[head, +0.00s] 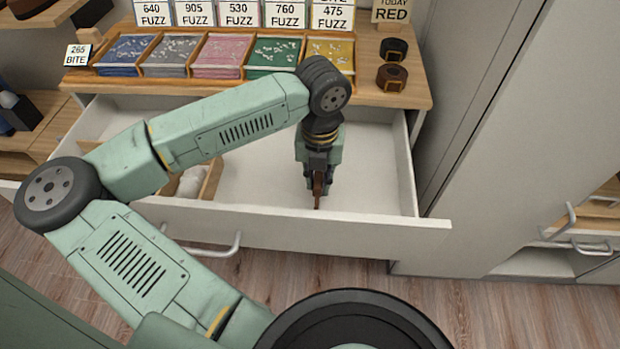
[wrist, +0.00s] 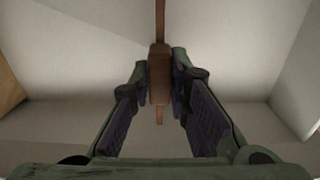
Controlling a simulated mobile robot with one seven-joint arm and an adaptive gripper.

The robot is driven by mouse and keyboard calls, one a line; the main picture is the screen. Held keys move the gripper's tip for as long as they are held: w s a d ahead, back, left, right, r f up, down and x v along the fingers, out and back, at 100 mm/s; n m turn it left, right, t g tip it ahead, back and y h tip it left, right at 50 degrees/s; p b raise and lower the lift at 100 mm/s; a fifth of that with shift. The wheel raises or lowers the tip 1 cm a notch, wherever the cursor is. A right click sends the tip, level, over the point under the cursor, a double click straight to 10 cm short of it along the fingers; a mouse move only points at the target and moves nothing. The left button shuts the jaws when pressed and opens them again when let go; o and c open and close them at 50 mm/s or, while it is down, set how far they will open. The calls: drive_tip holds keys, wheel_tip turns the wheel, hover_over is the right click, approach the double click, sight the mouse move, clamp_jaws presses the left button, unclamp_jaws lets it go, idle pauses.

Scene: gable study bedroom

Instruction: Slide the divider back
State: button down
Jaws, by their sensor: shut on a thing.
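The divider (wrist: 160,22) is a thin brown strip seen edge-on in the wrist view, with a thicker brown grip block (wrist: 159,75) on it. My gripper (wrist: 160,88) is shut on this block, one finger on each side. In the head view my gripper (head: 318,190) points down inside the open white drawer (head: 376,222), near its front wall. Only a small brown piece of the divider shows there below the fingers; my arm hides the rest.
A wooden compartment (head: 212,180) with white rolled items sits at the drawer's left, partly behind my arm. The drawer floor right of my gripper is clear. Trays of coloured pieces (head: 222,55) and two dark rolls (head: 392,76) stand on the top above. A tall cabinet (head: 500,130) is close on the right.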

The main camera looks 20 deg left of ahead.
drive_tip(key=w+d+b, duration=0.1)
drive_tip(key=d+b, duration=0.1)
drive_tip(key=d, duration=0.2)
drive_tip(key=w+d+b, duration=0.1)
drive_tip(key=d+b, duration=0.2)
drive_tip(key=d, duration=0.2)
drive_tip(key=w+d+b, duration=0.2)
drive_tip(key=d+b, duration=0.1)
drive_tip(key=d, duration=0.2)
drive_tip(key=shift+w+d+f, duration=0.1)
drive_tip(key=shift+d+f, duration=0.05)
drive_tip(key=shift+d, duration=0.1)
drive_tip(key=shift+w+d+b, duration=0.2)
drive_tip(key=shift+d+b, duration=0.1)
drive_tip(key=shift+d, duration=0.3)
drive_tip(key=shift+r, duration=0.2)
drive_tip(key=c, duration=1.5)
unclamp_jaws()
drive_tip(key=shift+a, duration=0.1)
